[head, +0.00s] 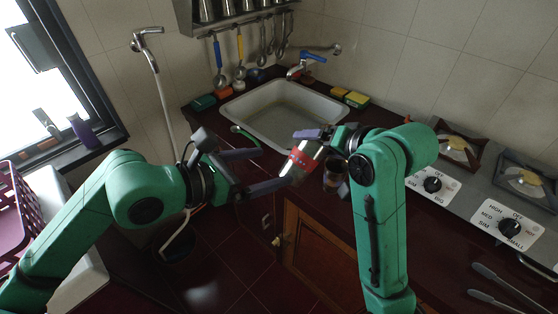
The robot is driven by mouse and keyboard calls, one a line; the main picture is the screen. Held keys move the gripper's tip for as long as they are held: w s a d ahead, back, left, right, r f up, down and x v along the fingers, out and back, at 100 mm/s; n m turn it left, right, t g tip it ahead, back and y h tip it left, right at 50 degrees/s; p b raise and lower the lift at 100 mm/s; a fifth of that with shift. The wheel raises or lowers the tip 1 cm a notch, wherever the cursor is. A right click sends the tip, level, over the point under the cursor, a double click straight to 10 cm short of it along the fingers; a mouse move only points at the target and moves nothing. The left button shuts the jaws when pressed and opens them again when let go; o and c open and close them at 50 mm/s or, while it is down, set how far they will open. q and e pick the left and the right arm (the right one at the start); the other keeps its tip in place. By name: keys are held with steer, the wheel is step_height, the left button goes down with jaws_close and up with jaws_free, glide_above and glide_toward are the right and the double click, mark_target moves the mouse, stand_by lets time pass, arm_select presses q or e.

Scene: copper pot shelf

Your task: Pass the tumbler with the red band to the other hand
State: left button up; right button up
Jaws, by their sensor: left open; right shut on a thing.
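The tumbler with the red band (302,160) is a metallic cup, tilted, held in the air in front of the sink. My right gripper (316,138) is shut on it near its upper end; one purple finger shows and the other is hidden. My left gripper (270,167) is open just left of the tumbler, its two purple fingers pointing at it. The lower finger's tip reaches close to the tumbler's lower end; I cannot tell whether they touch.
A white sink (235,108) is set in the dark red counter behind the grippers. A dark glass (333,178) shows beside my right gripper. Stove burners (458,147) and tongs (500,285) are at the right.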

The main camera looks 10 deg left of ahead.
mark_target(295, 160)
arm_select(q)
steer(key=x, duration=1.1)
steer(key=shift+w+d, duration=0.15)
steer(key=shift+w, duration=0.05)
arm_select(e)
steer(key=shift+w, duration=0.1)
